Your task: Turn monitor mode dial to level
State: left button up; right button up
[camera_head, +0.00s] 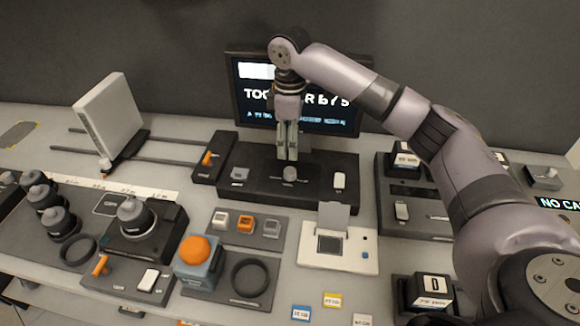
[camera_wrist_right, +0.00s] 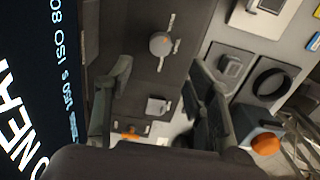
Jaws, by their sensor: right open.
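The monitor mode dial (camera_head: 290,174) is a small round grey knob on the black panel (camera_head: 262,196) below the monitor (camera_head: 244,112). My left gripper is not in view.
On the same panel are a grey square button (camera_head: 240,174) and a white switch (camera_head: 340,181). An orange lever (camera_head: 208,158) stands to the left. In front are a tray of small blocks (camera_head: 246,226) and a white box with a raised lid (camera_head: 336,258).

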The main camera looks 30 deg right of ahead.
aim_at(290, 170)
notch_tip(290, 170, down, 10)
jog(key=shift+r+p, duration=0.25)
jog(key=shift+p, duration=0.3)
jog(key=shift+c, duration=0.2)
jog(key=c, duration=1.1)
jog(key=shift+r+p, duration=0.15)
jog(key=shift+p, duration=0.35)
jog(key=shift+c, duration=0.2)
jog(key=m+p, duration=0.9)
jog(key=p, duration=0.3)
jog(key=shift+s+a+r, duration=0.1)
jog(key=shift+r, duration=0.05)
jog(key=m+p, duration=0.2)
jog(key=shift+m, duration=0.3)
jog(key=shift+f+m+p, duration=0.2)
jog(key=shift+m+p, duration=0.35)
jog(key=shift+m, duration=0.55)
